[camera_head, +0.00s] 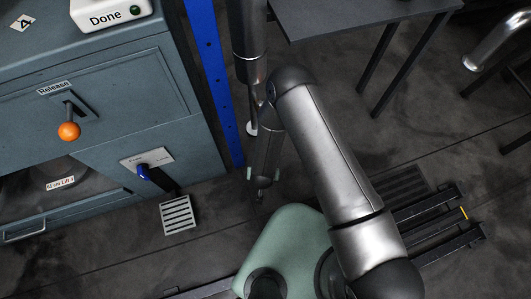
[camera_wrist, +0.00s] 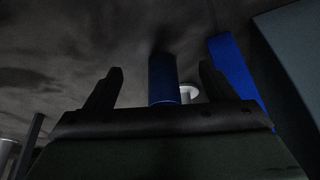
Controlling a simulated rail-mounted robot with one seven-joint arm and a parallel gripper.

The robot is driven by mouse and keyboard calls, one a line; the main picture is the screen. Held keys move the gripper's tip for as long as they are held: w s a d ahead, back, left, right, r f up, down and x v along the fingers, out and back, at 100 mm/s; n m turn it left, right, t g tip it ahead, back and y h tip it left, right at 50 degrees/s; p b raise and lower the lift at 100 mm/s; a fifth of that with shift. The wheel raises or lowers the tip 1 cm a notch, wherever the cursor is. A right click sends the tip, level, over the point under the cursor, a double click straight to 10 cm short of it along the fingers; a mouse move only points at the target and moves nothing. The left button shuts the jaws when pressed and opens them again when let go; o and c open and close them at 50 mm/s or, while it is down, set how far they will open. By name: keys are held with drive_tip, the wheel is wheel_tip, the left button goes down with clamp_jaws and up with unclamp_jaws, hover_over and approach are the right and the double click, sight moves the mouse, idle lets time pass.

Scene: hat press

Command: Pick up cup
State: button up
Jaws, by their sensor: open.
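I cannot make out a cup with certainty in either view. My gripper (camera_head: 262,188) hangs below my arm, right of the blue post, small and dark in the head view. In the wrist view my gripper (camera_wrist: 160,72) has its two dark fingers wide apart, with nothing clamped. A dark blue cylinder (camera_wrist: 163,82) shows between the fingers, apart from both; whether it is a cup I cannot tell. Its lower end is hidden by the gripper body.
A blue-grey machine (camera_head: 120,75) stands left, with an orange-knobbed release lever (camera_head: 69,131) and a blue-ended handle (camera_head: 145,172). A blue post (camera_head: 211,80) rises beside it. A white round piece (camera_wrist: 188,93) shows near the cylinder. A dark table (camera_head: 345,15) is at the back.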

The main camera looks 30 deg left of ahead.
drive_tip(key=w+a+f+b, duration=0.1)
drive_tip(key=w+a+b, duration=0.1)
drive_tip(key=w, duration=0.2)
drive_tip(key=w+a+f+b, duration=0.2)
drive_tip(key=w, duration=0.2)
drive_tip(key=w+a+f+b, duration=0.1)
drive_tip(key=w+a+f, duration=0.1)
drive_tip(key=w, duration=0.2)
drive_tip(key=shift+a+f+b, duration=0.15)
drive_tip(key=shift+f+b, duration=0.1)
drive_tip(key=shift+b, duration=0.15)
drive_tip(key=c, duration=1.2)
